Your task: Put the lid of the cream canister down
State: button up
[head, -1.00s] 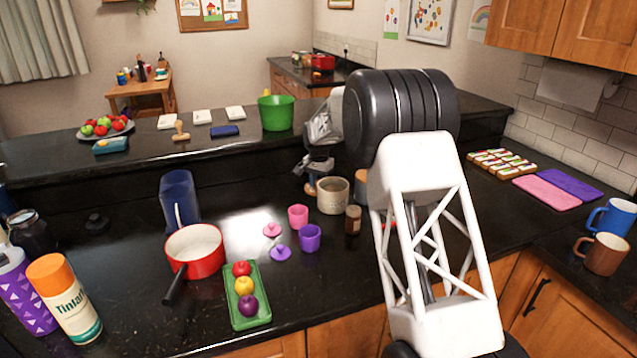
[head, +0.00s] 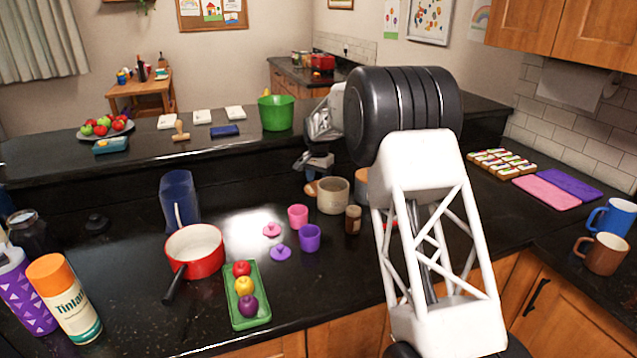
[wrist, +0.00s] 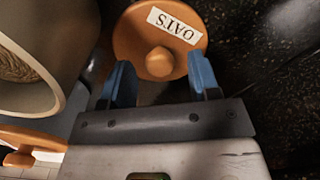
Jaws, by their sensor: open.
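The cream canister (head: 333,196) stands on the dark counter with its top open. The wrist view shows its open mouth and contents at the left (wrist: 22,70). Its round wooden lid (wrist: 130,40), with a knob and an OATS label, lies beside the canister, apparently on the counter. A small part of the lid (head: 311,188) shows in the head view, left of the canister. My gripper (wrist: 161,80) is open, its blue fingers apart with the lid's knob just beyond them. In the head view my gripper (head: 315,163) is just above the lid.
Another wooden lid (wrist: 22,157) shows at the wrist view's lower left. A brown jar (head: 353,219), a pink cup (head: 298,216) and a purple cup (head: 310,238) stand in front of the canister. A raised ledge (head: 240,148) runs behind.

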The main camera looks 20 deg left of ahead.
notch_tip(320, 180, up, 10)
jog(key=shift+r, duration=0.25)
dwell(0.3)
dwell(0.6)
jog(key=shift+d+r, duration=0.1)
